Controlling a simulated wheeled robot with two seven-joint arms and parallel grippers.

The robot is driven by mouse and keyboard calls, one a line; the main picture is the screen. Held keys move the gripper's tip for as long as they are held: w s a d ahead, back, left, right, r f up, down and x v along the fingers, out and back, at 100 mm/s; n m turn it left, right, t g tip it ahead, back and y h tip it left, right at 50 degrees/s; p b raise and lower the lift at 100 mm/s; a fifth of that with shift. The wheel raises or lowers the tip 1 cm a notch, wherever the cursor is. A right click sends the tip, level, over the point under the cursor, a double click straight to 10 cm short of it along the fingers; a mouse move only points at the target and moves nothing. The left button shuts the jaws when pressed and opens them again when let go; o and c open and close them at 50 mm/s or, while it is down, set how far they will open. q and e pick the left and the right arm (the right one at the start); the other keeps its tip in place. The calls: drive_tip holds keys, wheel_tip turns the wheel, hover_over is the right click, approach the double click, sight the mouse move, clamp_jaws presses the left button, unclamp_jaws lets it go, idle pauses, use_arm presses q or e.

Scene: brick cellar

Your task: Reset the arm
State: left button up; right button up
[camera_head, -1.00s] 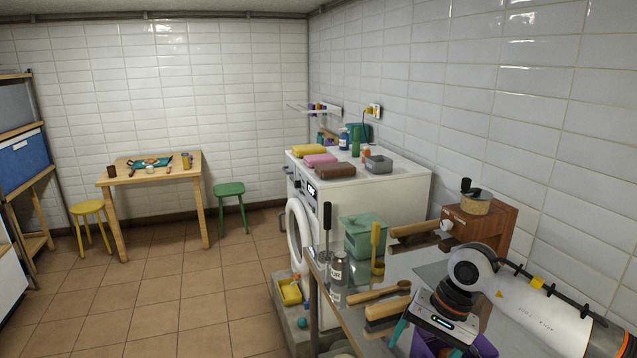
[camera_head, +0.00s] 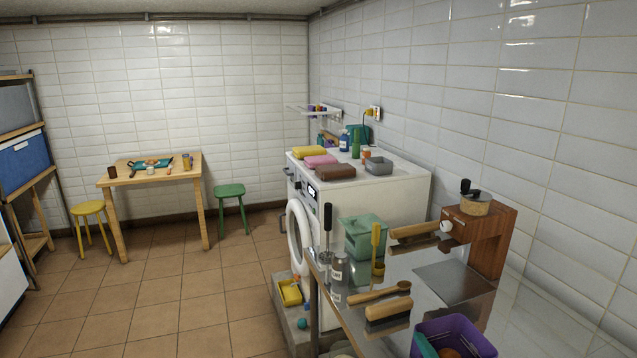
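Neither of my grippers and neither arm shows in the head view now. The purple bin is partly cut off by the bottom edge.
A wooden table (camera_head: 150,180), a yellow stool (camera_head: 88,209) and a green stool (camera_head: 230,191) stand at the back left. The tiled floor (camera_head: 190,290) is clear.

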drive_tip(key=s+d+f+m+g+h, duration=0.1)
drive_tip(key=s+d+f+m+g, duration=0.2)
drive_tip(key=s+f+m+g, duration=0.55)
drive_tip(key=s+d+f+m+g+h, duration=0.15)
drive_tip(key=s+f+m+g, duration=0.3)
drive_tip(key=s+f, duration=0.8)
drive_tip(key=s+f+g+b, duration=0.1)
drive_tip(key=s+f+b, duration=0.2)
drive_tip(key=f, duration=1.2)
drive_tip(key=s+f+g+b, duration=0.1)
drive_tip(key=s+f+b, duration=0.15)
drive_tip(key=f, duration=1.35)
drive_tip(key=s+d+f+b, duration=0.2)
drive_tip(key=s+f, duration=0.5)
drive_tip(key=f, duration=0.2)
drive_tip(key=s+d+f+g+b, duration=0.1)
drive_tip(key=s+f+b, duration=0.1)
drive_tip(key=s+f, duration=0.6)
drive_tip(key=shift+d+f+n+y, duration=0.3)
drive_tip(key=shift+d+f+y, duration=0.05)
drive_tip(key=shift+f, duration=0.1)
